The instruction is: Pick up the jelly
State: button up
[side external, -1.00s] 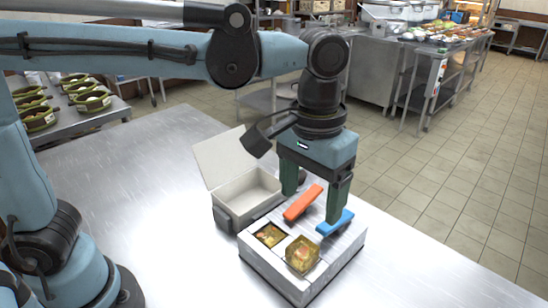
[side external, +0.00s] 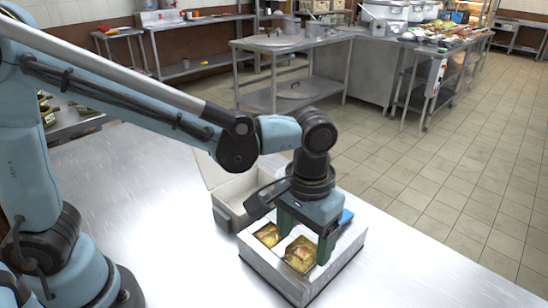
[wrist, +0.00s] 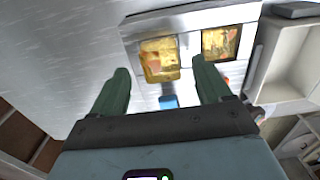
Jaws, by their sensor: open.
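A yellow, see-through jelly block (side external: 300,254) with pale and reddish bits sits in the near compartment of a white block-shaped tray (side external: 290,284). A second, similar jelly (side external: 267,234) sits in the compartment to its left. In the wrist view, the first jelly (wrist: 160,60) shows between my fingertips and the second jelly (wrist: 220,43) lies to the right. My gripper (side external: 303,244) is open, pointing down over the tray, with a finger to each side of the first jelly. Whether the fingers touch it I cannot tell.
A blue bar (side external: 346,217) lies at the tray's back right, partly hidden by my gripper. A cream box (side external: 236,198) with its lid open stands close behind the tray on the left. The metal table (side external: 420,275) is clear to the right.

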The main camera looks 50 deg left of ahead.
jog(key=shift+f, duration=1.25)
jog(key=c, duration=1.1)
